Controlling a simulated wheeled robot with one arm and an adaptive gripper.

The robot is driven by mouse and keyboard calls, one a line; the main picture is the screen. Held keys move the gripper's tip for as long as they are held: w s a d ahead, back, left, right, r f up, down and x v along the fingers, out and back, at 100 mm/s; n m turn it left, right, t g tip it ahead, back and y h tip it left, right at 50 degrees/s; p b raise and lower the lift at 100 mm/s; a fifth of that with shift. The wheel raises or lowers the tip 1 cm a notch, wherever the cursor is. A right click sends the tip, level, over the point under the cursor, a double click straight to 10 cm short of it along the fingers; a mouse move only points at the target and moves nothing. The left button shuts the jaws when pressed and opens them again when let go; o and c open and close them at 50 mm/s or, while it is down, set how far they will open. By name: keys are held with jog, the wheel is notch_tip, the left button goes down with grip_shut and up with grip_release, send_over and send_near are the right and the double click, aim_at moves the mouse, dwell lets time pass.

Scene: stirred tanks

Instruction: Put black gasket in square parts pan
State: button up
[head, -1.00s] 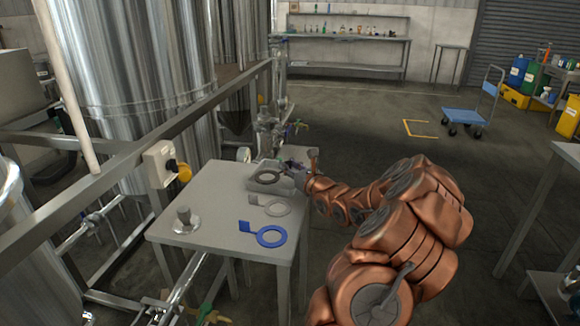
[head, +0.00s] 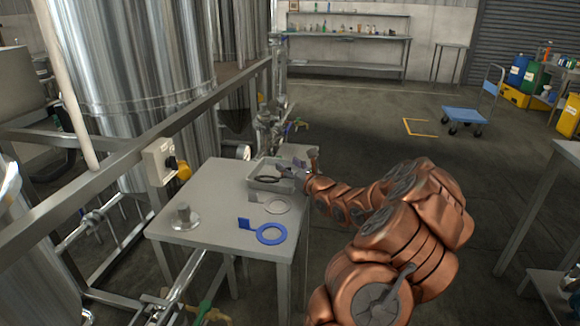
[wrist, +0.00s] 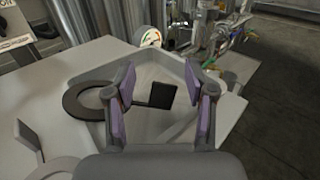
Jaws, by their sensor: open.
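The black gasket (head: 264,180) lies at the square parts pan (head: 270,190) on the grey table. In the wrist view, the gasket's ring (wrist: 73,108) overlaps the pan's left wall, and its dark square tab (wrist: 162,95) is over the inside of the pan (wrist: 150,125). The ring looks tilted; I cannot tell whether it rests on the rim. My gripper (wrist: 160,82) is open over the pan, with the tab between its fingers and a gap on each side. It also shows in the head view (head: 286,171), small and partly hidden.
A pale grey gasket (head: 277,210) and a blue gasket (head: 271,241) lie on the table (head: 215,210) in front of the pan. A metal flanged part (head: 184,218) stands at the left. A rail, a gauge (head: 243,152) and piping border the table behind and left.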

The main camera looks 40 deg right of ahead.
jog(key=shift+r, duration=0.15)
jog(key=shift+s+r+p, duration=0.1)
jog(key=shift+r+p, duration=0.25)
jog(key=shift+p, duration=0.05)
jog(key=s+a+b, duration=0.1)
jog(key=s+a, duration=0.1)
jog(key=s, duration=0.9)
jog(key=shift+s, duration=0.3)
jog(key=shift+a+f, duration=0.1)
